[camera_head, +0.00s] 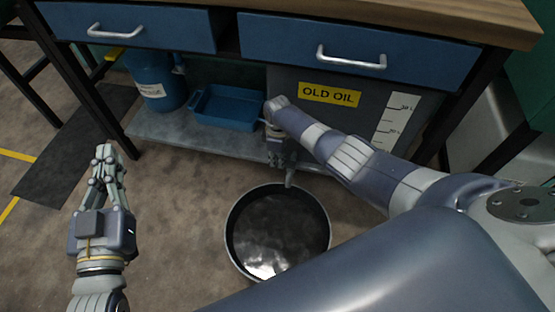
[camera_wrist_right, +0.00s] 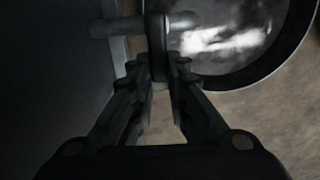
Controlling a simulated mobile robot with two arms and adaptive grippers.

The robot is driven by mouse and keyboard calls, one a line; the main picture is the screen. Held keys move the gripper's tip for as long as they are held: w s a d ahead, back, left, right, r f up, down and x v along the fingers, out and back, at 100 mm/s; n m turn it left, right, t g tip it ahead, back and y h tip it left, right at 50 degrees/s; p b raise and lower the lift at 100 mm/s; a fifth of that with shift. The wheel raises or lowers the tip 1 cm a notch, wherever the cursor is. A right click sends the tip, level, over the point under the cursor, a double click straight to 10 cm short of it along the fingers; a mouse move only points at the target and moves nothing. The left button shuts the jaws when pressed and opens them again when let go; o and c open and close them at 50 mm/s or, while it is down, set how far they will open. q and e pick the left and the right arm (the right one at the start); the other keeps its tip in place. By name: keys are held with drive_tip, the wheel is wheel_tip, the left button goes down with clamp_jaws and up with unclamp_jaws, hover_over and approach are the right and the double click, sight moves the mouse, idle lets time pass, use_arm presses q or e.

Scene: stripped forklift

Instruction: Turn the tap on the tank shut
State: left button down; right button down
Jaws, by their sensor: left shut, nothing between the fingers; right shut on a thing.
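The grey tank (camera_head: 283,87) under the bench has a yellow "OLD OIL" label and a level scale. Its tap (camera_head: 290,178) is low on the front and mostly hidden behind my right arm in the head view. In the right wrist view the tap's pipe (camera_wrist_right: 108,27) runs across from the tank side, with a dark upright handle (camera_wrist_right: 156,38) over it. My right gripper (camera_wrist_right: 161,70) is shut on the handle; it also shows in the head view (camera_head: 280,160). My left gripper (camera_head: 105,151) is shut and empty over the floor at left, well away from the tank.
A round black pan (camera_head: 231,246) with dark, shiny liquid stands on the floor below the tap. A blue tray (camera_head: 225,108) and a blue container (camera_head: 155,80) stand on the low shelf (camera_head: 165,131). Blue drawers (camera_head: 345,42) hang above. Floor between left gripper and pan is clear.

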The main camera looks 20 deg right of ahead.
drive_tip(key=shift+d, duration=0.1)
idle(0.4)
drive_tip(key=c, duration=1.6)
unclamp_jaws()
drive_tip(key=shift+o, duration=0.2)
drive_tip(key=shift+r, duration=0.15)
drive_tip(key=shift+r, duration=3.65)
